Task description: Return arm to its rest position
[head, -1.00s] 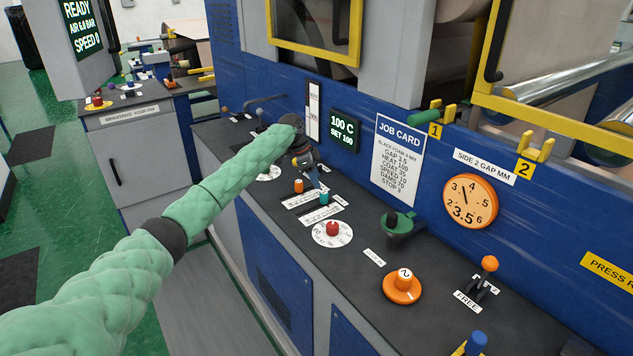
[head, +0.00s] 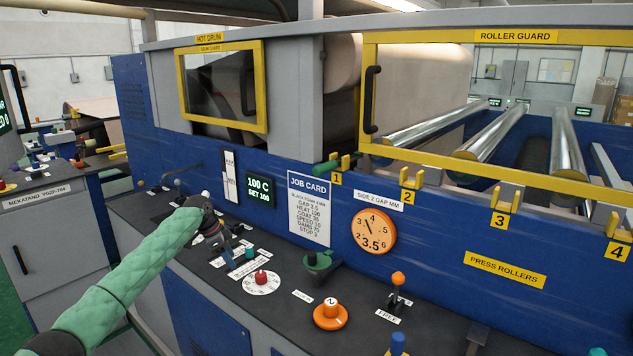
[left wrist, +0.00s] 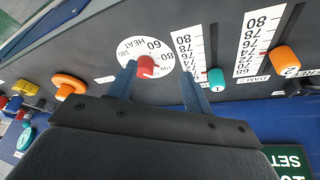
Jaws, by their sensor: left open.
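My left arm (head: 130,275), in a green quilted sleeve, comes in from the lower left and reaches over the dark control ledge. My left gripper (head: 224,245) is partly hidden by its own wrist in the head view. In the left wrist view the left gripper (left wrist: 160,80) is open, its two blue-grey fingers apart. The red heat knob (left wrist: 147,66) shows between the fingertips there; whether they touch it I cannot tell. In the head view the red knob (head: 261,277) stands on its white dial, right of the gripper. My right gripper is not in view.
The ledge also holds a teal slider knob (head: 249,252), a green handle (head: 318,262), an orange knob (head: 331,314) and an orange-topped lever (head: 397,280). The blue machine wall with the job card (head: 309,208) rises behind. A grey cabinet (head: 60,240) stands at left.

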